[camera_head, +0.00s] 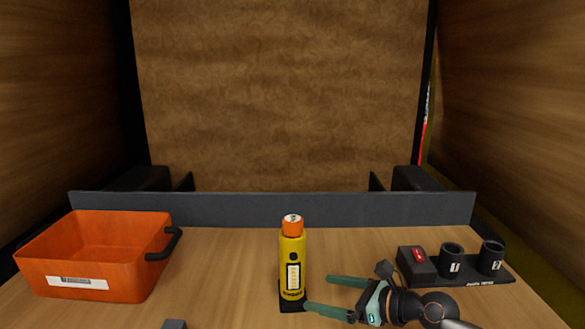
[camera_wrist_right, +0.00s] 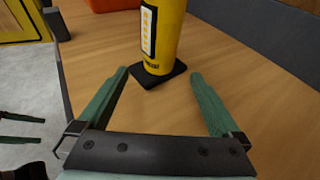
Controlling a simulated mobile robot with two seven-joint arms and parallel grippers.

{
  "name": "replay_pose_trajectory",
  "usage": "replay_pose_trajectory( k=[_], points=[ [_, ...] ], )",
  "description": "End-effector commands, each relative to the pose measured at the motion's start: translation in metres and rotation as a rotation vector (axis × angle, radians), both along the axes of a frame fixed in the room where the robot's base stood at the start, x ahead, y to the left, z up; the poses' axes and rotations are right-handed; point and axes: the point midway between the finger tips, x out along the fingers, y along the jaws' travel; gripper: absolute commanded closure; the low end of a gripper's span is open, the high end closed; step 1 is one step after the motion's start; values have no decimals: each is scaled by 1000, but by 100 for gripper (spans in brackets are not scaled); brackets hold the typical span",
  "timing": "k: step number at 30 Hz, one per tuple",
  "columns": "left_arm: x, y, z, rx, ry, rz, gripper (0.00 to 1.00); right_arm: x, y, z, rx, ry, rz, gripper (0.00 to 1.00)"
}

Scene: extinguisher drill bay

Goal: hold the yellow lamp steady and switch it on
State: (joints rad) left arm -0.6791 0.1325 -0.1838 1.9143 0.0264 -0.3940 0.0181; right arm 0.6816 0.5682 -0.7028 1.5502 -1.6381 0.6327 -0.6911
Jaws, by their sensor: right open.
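The yellow lamp (camera_head: 291,265) stands upright on a small black base (camera_head: 290,307) at the middle of the wooden table. It has an orange collar and a pale round top with a small mark. Its lower body (camera_wrist_right: 163,35) and base show in the right wrist view; its top is cut off there. My right gripper (camera_head: 317,292) is open and empty, to the right of the lamp. Its green fingertips point at the lamp's base, which lies just beyond them. At the lower left of the right wrist view, two dark green fingers, apparently my left gripper (camera_wrist_right: 22,129), stand apart with nothing between them.
An orange bin (camera_head: 88,292) with a black handle stands at the left. At the right, a black rack (camera_head: 480,278) carries a box with a red switch and two dark numbered cups. A low grey wall (camera_head: 270,209) runs along the back. Table between bin and lamp is clear.

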Motion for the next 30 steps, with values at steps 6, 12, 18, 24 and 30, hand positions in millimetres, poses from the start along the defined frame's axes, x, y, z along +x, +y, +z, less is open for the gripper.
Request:
replay_pose_trajectory(
  k=[6,12,18,24,30],
  points=[
    [0,-1,-14,-2,1,1,24,18,28,-12,3,0,2,0],
    [-1,-1,-25,-2,1,1,24,32,48,-20,1,-2,1,0],
    [-1,-1,-33,-2,4,0,24,41,61,-24,1,0,1,0],
    [-1,-1,-34,-2,7,-1,24,43,64,-24,0,0,1,0],
    [-1,-2,-33,-3,5,-1,24,43,64,-23,0,0,1,1]
  ],
)
